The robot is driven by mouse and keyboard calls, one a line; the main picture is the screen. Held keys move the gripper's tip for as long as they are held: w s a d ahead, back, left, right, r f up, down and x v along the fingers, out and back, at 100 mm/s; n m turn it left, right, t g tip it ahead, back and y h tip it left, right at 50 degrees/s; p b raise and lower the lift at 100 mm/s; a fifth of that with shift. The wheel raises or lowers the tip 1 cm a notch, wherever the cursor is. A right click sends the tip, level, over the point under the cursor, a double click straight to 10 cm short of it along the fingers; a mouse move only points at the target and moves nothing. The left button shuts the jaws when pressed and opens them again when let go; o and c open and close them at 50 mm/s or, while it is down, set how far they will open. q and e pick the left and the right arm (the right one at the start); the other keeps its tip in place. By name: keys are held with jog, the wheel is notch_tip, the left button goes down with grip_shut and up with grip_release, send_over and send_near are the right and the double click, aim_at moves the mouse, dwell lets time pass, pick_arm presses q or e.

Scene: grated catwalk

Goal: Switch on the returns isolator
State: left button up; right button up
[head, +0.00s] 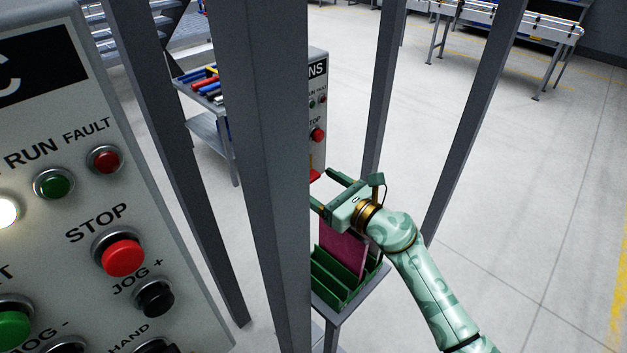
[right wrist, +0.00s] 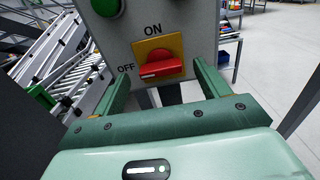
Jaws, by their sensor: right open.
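The returns isolator (right wrist: 160,68) is a red rotary handle on a yellow plate on a grey panel. Its handle lies across the plate, its marked end towards OFF at the left; ON is printed above. In the head view a grey post hides most of that panel (head: 318,145), whose label ends in "NS"; only a red edge of the isolator (head: 314,175) shows. My right gripper (right wrist: 160,82) is open, its fingers to the left and right of the handle in the wrist view, with gaps. It also shows in the head view (head: 322,190). My left gripper is not in view.
A large control panel (head: 85,210) stands close at left. Dark posts (head: 262,150) rise between me and the returns panel. A green rack (head: 335,285) with a magenta item (head: 343,248) stands below my right gripper.

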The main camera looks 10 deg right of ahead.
jog(key=shift+x, duration=1.3)
jog(key=c, duration=1)
